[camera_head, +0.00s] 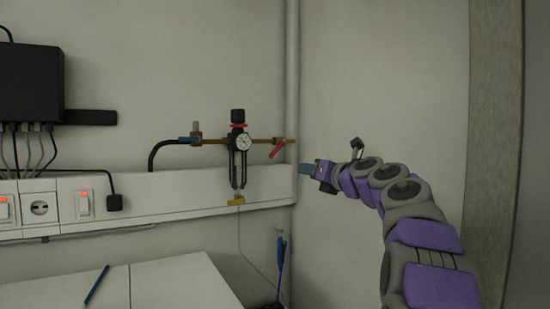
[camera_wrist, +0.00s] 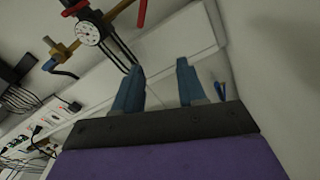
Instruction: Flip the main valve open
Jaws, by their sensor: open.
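The main valve appears to be the red lever (camera_head: 277,149) at the right end of the brass pipe, by the corner of the wall. The lever slants down to the left. In the wrist view a red lever (camera_wrist: 142,12) shows at the top edge, partly cut off. The pipe carries a black regulator with a white gauge (camera_head: 244,142), also seen in the wrist view (camera_wrist: 88,33). My gripper (camera_head: 304,169) is right of and slightly below the lever, apart from it. Its blue fingers (camera_wrist: 157,80) are spread with nothing between them.
A white trunking (camera_head: 170,191) with sockets and switches runs along the wall below the pipe. A vertical pipe (camera_head: 292,70) stands in the corner. A black box (camera_head: 30,82) hangs at left. A white surface (camera_head: 180,283) with a blue pen (camera_head: 97,285) lies below.

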